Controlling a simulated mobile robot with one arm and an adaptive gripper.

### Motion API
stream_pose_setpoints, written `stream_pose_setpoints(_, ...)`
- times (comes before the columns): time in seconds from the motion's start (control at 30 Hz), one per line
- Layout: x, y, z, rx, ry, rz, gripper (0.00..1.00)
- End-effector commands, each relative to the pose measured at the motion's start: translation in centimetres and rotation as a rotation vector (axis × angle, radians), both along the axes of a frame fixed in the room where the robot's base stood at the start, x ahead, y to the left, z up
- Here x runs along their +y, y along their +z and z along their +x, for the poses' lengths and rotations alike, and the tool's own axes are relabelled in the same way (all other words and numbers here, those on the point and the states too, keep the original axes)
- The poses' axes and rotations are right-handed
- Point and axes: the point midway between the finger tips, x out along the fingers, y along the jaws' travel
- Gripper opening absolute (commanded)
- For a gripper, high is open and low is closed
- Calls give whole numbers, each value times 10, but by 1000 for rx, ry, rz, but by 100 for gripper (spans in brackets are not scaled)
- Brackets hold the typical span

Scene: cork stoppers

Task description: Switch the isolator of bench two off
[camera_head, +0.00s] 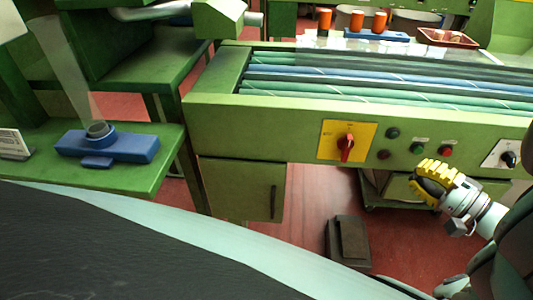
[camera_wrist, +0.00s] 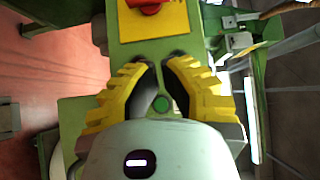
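The isolator is a red rotary handle (camera_head: 346,147) on a square yellow plate (camera_head: 329,150), on the front panel of the green bench. The handle stands roughly upright in the head view; its plate lettering is too small to read. In the wrist view the yellow plate (camera_wrist: 150,28) is at the top, with the red handle (camera_wrist: 150,5) cut off by the edge. My gripper (camera_head: 426,180) has yellow ribbed fingers and is to the right of and below the isolator, apart from it. In the wrist view my gripper (camera_wrist: 162,60) shows its fingers parted with nothing between them.
Dark, green and red buttons (camera_head: 417,149) sit between the isolator and a black knob (camera_head: 508,159) on a white plate. A cabinet (camera_head: 240,188) is below the panel at left. A dark pedal-like box (camera_head: 348,243) is on the red floor. A blue fixture (camera_head: 135,147) is on the left bench.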

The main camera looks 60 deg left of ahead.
Motion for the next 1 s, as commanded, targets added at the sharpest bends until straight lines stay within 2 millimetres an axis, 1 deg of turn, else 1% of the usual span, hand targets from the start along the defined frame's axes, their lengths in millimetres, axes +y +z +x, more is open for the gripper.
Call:
stream_pose_setpoints(0.17,19,0,-3,1,9,1,0)
stream_pose_setpoints(0.27,38,0,-5,1,9,1,0)
stream_pose_setpoints(0.5,88,0,-9,1,14,1,0)
stream_pose_setpoints(0.6,106,0,-12,1,10,0,0)
stream_pose_setpoints(0.7,113,0,-25,5,8,1,0)
stream_pose_setpoints(0.8,120,0,-32,1,7,0,0)
stream_pose_setpoints(1.0,126,0,-39,2,5,-1,0)
